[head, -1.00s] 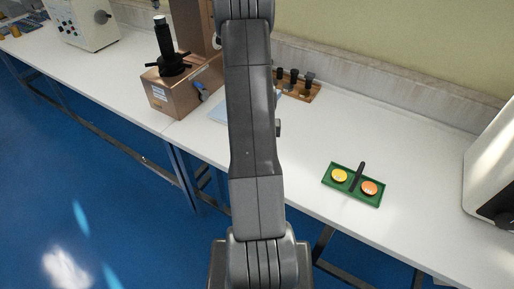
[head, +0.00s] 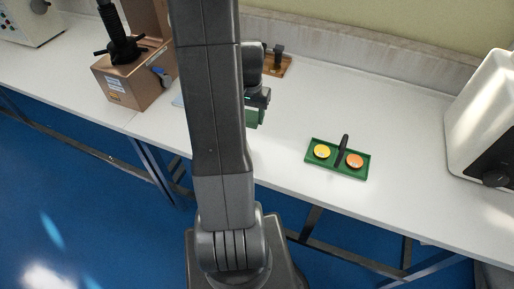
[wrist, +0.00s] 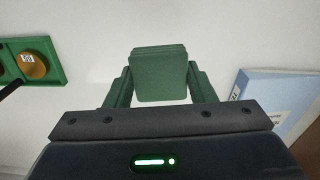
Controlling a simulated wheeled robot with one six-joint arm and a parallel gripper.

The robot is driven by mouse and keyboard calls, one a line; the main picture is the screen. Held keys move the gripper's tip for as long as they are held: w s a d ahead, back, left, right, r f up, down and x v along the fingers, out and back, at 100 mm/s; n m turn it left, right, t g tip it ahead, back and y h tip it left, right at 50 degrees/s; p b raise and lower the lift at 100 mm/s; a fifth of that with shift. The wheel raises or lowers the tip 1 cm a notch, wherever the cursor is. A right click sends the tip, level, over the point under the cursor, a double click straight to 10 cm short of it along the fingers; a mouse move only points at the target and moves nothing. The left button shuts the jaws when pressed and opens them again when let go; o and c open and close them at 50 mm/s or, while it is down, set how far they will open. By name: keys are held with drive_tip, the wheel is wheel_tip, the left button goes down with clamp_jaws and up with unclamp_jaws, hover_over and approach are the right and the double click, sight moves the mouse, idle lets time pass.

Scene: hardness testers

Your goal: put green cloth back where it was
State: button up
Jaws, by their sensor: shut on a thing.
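The green cloth (wrist: 158,74) is a folded dark-green pad in the wrist view. My gripper (wrist: 160,88) is shut on it, with a finger on each side. In the head view the cloth (head: 253,117) hangs below my gripper (head: 258,98), partly hidden by my arm. The white worktop shows beneath it; I cannot tell whether the cloth touches it.
A green tray (head: 323,168) with a yellow disc (head: 321,151), an orange disc (head: 354,160) and a black handle lies to the right. A light-blue book (wrist: 262,98) lies on the other side.

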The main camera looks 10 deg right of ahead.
sight(257, 120)
drive_tip(key=shift+s+d+r+m, duration=0.15)
drive_tip(key=shift+s+d+m, duration=0.15)
drive_tip(key=shift+s, duration=0.2)
drive_tip(key=shift+s+d+r+m, duration=0.15)
drive_tip(key=shift+s+d+m, duration=0.05)
drive_tip(key=shift+s+d, duration=0.25)
drive_tip(key=shift+s+f, duration=0.2)
drive_tip(key=shift+f, duration=4.7)
drive_tip(key=shift+f, duration=0.1)
drive_tip(key=o, duration=1.1)
drive_tip(key=shift+b, duration=0.3)
wheel_tip(257, 120, up, 12)
drive_tip(key=shift+r, duration=0.15)
